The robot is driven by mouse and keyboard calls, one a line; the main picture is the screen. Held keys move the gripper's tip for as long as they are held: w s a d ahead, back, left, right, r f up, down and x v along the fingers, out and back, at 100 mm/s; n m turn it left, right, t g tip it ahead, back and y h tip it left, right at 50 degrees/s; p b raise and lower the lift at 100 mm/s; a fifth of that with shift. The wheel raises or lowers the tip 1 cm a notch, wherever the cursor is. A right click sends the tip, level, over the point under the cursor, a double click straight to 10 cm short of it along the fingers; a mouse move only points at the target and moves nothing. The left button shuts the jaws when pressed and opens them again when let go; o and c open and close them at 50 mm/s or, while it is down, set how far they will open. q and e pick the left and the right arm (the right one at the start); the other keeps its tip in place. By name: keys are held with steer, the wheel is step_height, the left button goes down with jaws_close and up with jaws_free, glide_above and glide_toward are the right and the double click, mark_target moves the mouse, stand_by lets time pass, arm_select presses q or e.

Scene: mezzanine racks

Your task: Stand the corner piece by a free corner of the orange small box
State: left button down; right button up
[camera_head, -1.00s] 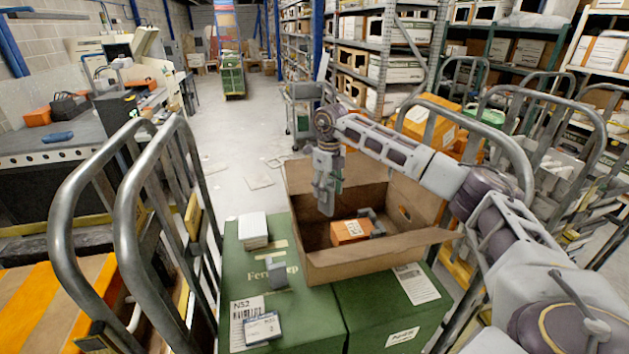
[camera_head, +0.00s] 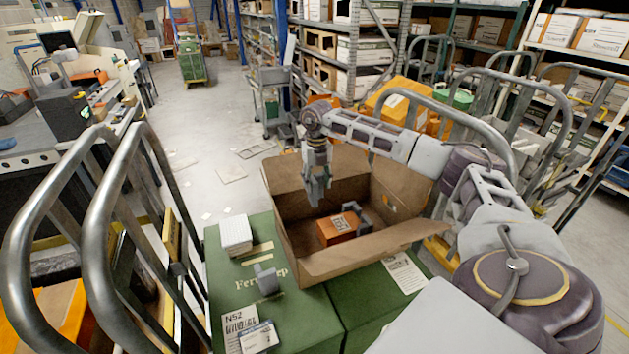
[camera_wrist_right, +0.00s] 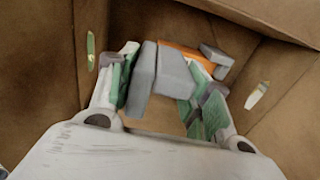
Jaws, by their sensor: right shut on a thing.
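The orange small box (camera_head: 334,230) lies inside an open brown carton (camera_head: 360,252); it is partly hidden in the right wrist view (camera_wrist_right: 190,54). A grey corner piece (camera_head: 365,217) stands by its right side, seen also at the far side in the wrist view (camera_wrist_right: 217,57). My right gripper (camera_head: 317,198) points down into the carton, at the left of the orange box. In the wrist view its green-padded fingers (camera_wrist_right: 155,92) are shut on another grey corner piece (camera_wrist_right: 172,72), held before the orange box. Its clearance from the carton floor is unclear. My left gripper is out of view.
The carton rests on green boxes (camera_head: 370,310). A further grey piece (camera_head: 266,280), a white stack (camera_head: 236,234) and a labelled card (camera_head: 259,337) lie left of it. Metal rails (camera_head: 115,215) stand at left. The carton walls closely surround my gripper.

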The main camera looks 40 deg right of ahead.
steer(key=shift+w+f, duration=0.1)
steer(key=shift+f, duration=0.1)
steer(key=shift+f, duration=0.1)
